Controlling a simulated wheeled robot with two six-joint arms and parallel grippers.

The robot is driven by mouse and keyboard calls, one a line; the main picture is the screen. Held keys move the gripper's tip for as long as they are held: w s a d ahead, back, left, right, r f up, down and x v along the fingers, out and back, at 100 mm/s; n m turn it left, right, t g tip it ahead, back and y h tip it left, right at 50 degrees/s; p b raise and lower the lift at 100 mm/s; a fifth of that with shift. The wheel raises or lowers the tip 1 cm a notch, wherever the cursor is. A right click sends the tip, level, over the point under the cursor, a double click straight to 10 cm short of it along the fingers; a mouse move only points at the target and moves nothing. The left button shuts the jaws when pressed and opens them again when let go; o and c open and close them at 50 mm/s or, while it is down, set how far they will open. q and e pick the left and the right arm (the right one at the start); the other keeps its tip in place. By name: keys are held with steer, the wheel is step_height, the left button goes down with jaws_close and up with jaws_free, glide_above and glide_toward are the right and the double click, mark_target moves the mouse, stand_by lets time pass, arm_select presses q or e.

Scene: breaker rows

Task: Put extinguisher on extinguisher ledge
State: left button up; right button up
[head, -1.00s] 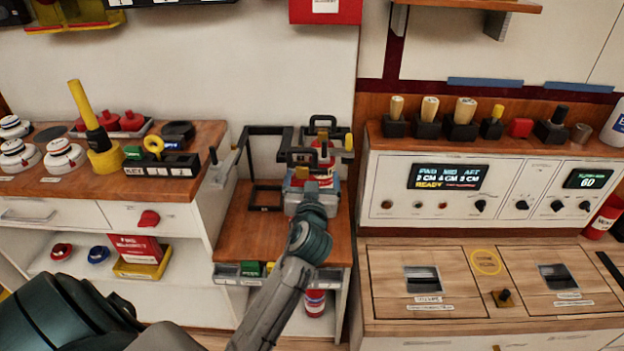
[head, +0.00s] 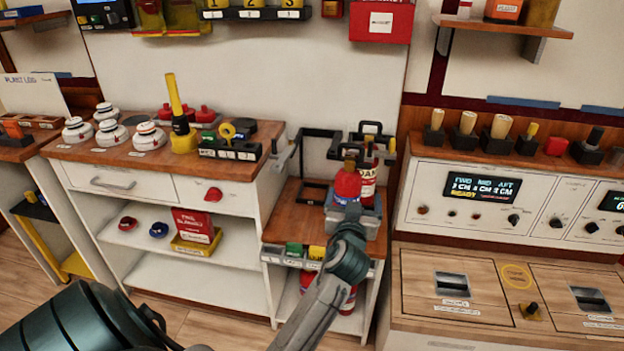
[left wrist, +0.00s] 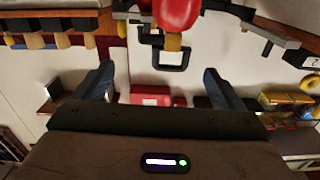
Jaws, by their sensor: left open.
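A red extinguisher (head: 347,184) with a dark and yellow top stands upright over the small wooden ledge (head: 280,224). A second red body with a white label (head: 367,178) shows close behind it, by a black frame; where their bases rest is hidden. The left part of the black frame (head: 314,168) is empty. My left gripper (head: 352,208) is in front of the nearer red body, with its blue-grey fingers spread. In the left wrist view, its fingers (left wrist: 160,85) are wide apart with nothing between them; a red body (left wrist: 178,14) shows past them at the top edge. My right gripper is not in view.
A grey control console (head: 490,200) with several handles stands close on the right. A white cabinet (head: 215,265) with detectors and a yellow-handled tool (head: 178,110) stands on the left. More red items (head: 348,298) sit under the ledge.

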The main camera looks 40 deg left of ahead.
arm_select(q)
steer(key=s+f+m+g+h, duration=0.1)
steer(key=s+f+g+h, duration=0.3)
steer(key=f, duration=0.7)
steer(key=s+f+m+g, duration=0.2)
steer(key=s+f, duration=0.4)
steer(key=f, duration=0.5)
steer(key=s+d+f+m+g+h, duration=0.1)
steer(key=s+d+f+g+h, duration=0.1)
steer(key=s+f, duration=0.6)
steer(key=s+d+f+m+g+h, duration=0.2)
steer(key=s+f+g, duration=0.3)
steer(key=s, duration=1)
step_height(320, 180, down, 3)
steer(key=shift+d+r, duration=0.15)
steer(key=shift+d, duration=0.6)
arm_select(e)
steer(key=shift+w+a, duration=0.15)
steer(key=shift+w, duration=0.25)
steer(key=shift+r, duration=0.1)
